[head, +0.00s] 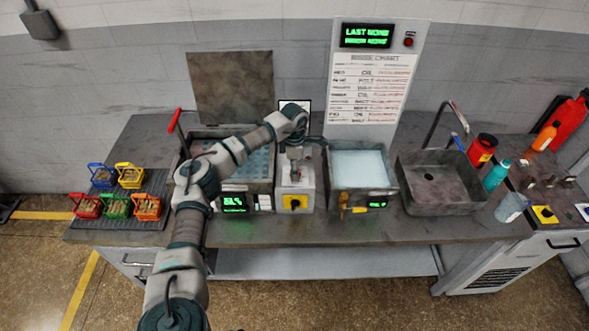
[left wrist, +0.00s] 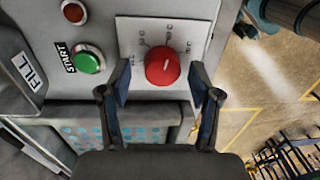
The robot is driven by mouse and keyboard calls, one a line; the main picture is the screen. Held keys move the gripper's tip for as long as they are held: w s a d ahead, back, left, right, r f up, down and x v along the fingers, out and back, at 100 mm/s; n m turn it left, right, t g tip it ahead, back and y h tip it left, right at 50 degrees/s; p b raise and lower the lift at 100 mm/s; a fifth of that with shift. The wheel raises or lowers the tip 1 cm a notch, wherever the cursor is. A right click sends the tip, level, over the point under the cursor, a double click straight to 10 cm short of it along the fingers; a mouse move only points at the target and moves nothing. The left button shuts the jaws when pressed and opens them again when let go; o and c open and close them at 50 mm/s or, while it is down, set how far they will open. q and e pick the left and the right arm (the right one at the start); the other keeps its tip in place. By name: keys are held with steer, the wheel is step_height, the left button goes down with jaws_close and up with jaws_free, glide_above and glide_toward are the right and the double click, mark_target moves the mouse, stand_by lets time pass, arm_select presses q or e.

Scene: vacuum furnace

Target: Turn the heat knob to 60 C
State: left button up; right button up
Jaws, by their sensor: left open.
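The heat knob (left wrist: 162,68) is a round red knob on a pale dial plate (left wrist: 130,35), with C marks around it too blurred to read. My left gripper (left wrist: 160,95) is open, with one finger on each side below the knob in the left wrist view. The knob lies just beyond the fingertips, and nothing is held. In the head view my left gripper (head: 295,153) points down over the grey control box (head: 308,190) between two tubs. The knob cannot be made out there. My right gripper is not in view.
The dotted tub (head: 260,165) is left of the box and a water tub (head: 360,168) right. A red-handled lever (head: 175,121) rises near my arm. Coloured baskets (head: 117,205) stand left.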

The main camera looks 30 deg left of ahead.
arm_select(q)
step_height(320, 180, up, 11)
steer(key=shift+w+a+r, duration=0.15)
steer(key=shift+w+a, duration=0.1)
steer(key=shift+w, duration=0.2)
